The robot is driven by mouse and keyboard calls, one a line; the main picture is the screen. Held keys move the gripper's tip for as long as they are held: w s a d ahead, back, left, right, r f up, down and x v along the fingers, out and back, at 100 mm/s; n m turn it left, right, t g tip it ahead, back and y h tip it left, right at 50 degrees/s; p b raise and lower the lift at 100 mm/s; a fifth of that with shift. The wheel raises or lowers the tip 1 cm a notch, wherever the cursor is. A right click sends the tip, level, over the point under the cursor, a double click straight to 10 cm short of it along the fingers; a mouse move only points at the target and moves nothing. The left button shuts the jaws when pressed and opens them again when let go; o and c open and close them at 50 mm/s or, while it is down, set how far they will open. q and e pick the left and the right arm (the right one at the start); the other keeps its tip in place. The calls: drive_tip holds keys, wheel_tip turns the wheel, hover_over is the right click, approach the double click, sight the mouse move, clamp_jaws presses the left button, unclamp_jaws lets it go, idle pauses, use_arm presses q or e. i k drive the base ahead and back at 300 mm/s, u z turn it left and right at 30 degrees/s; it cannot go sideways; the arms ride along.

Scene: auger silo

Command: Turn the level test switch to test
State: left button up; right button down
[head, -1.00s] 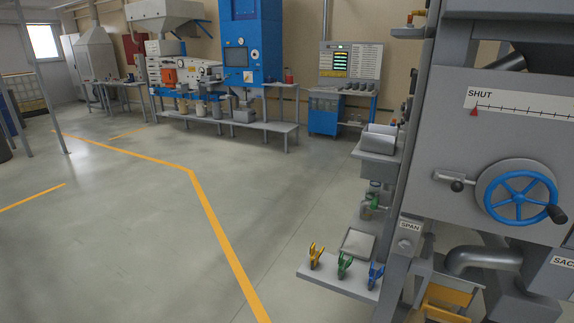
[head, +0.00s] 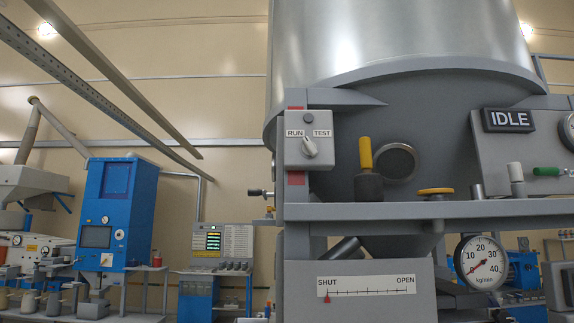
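The level test switch (head: 309,146) is a pale knob on a grey box (head: 308,160) at the upper front of the silo stand. Its label reads RUN on the left and TEST on the right. The knob's lighter end points up and to the left, toward RUN. Neither of my grippers shows in the head view.
The metal silo (head: 400,40) rises above the switch. A yellow-handled lever (head: 366,153), a yellow knob (head: 435,191) and an IDLE sign (head: 508,119) are to the right. A SHUT/OPEN scale (head: 366,285) and a kg/min dial (head: 482,263) are below.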

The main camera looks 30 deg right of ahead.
sight(310, 148)
drive_tip(key=u, duration=2.1)
drive_tip(key=k, duration=1.55)
drive_tip(key=z, duration=3)
drive_tip(key=i, duration=0.1)
drive_tip(key=u, duration=0.55)
